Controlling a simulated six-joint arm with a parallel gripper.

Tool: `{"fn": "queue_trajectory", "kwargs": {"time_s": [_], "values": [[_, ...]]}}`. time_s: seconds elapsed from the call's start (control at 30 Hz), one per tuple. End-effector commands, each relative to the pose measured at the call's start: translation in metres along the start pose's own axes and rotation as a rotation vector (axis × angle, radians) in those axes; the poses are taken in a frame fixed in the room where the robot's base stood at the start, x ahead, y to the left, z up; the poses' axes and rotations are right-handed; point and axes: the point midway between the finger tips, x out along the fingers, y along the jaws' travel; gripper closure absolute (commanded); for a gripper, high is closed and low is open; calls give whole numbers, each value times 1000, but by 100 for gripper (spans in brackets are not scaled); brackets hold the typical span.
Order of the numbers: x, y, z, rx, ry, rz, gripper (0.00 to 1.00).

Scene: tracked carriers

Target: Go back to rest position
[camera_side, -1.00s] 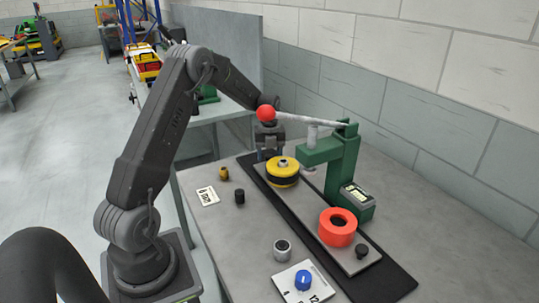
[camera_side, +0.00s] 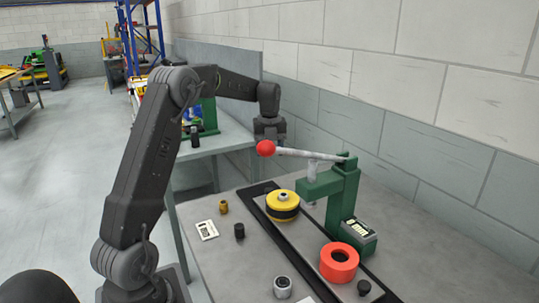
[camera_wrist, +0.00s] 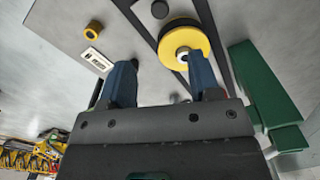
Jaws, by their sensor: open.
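My gripper (camera_side: 270,131) hangs from the raised arm above the back of the workbench, behind the red ball (camera_side: 265,148) of the press lever. In the wrist view my gripper (camera_wrist: 162,82) shows two blue fingers spread apart with nothing held between them. Below it, a yellow and black roller (camera_side: 282,205) sits on the dark track beside the green press (camera_side: 343,195). The roller also shows in the wrist view (camera_wrist: 184,38), partly behind the right finger.
An orange-red ring (camera_side: 339,263) sits farther forward on the track. A small brass part (camera_side: 223,207), a black knob (camera_side: 239,231), a white label card (camera_side: 206,230) and a grey-rimmed knob (camera_side: 282,287) lie left of the track. A block wall stands behind the bench.

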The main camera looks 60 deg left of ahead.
Motion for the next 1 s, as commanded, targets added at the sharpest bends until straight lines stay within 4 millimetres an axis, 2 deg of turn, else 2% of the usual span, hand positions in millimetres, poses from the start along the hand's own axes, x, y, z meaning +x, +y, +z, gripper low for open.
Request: {"fn": "queue_trajectory", "kwargs": {"time_s": [0.3, 0.37, 0.47, 0.57, 0.7, 0.83, 1.0], "values": [[-1, 0, -1, -4, -2, -1, 43], [-6, 1, -4, -22, -7, -5, 43], [-25, 5, -18, -111, -29, -20, 43], [-53, 14, -44, -272, -60, -51, 43], [-90, 33, -92, -553, -99, -117, 43], [-114, 55, -137, -816, -117, -192, 43], [-127, 84, -198, -1158, -107, -306, 43]]}}
